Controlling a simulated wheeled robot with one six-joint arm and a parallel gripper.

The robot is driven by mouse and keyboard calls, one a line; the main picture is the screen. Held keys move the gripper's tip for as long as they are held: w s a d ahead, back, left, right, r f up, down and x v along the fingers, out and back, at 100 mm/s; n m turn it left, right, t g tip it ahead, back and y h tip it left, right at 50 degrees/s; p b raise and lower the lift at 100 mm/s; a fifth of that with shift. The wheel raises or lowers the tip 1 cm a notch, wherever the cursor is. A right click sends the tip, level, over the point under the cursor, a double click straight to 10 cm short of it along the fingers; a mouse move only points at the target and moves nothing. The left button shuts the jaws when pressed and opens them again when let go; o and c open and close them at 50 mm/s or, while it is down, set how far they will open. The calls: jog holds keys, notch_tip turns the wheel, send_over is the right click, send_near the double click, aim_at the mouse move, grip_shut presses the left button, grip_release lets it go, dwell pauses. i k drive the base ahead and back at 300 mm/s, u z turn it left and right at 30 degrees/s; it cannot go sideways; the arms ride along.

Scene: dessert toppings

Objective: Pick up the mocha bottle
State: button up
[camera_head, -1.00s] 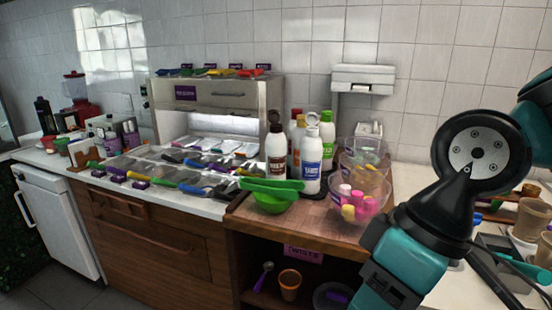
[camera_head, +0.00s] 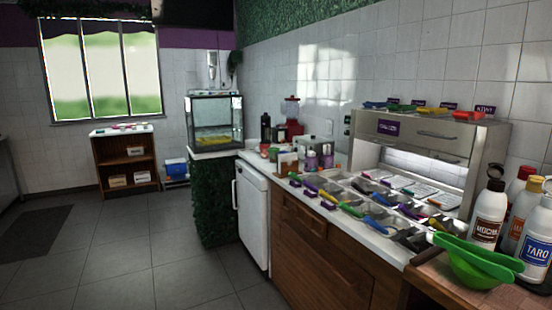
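The mocha bottle (camera_head: 489,212) stands upright at the right of the view, on the wooden counter top. It is white with a brown "MOCHA" label and a dark brown cap. A white bottle labelled TARO (camera_head: 537,240) stands to its right, nearer to me. A bottle with an orange label (camera_head: 520,215) and a red-capped bottle stand close behind and beside it. A green bowl with green scoops (camera_head: 477,262) sits in front of the mocha bottle and hides a little of its base. My gripper is not in view.
Topping trays with coloured scoops (camera_head: 385,215) fill the counter left of the bottles. A steel dispenser cabinet (camera_head: 425,140) stands behind them. A white fridge (camera_head: 252,215) is under the counter.

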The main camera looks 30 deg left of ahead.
aim_at(491, 207)
jog(key=u, duration=1.5)
jog(key=i, duration=2.8)
jog(key=z, duration=4.15)
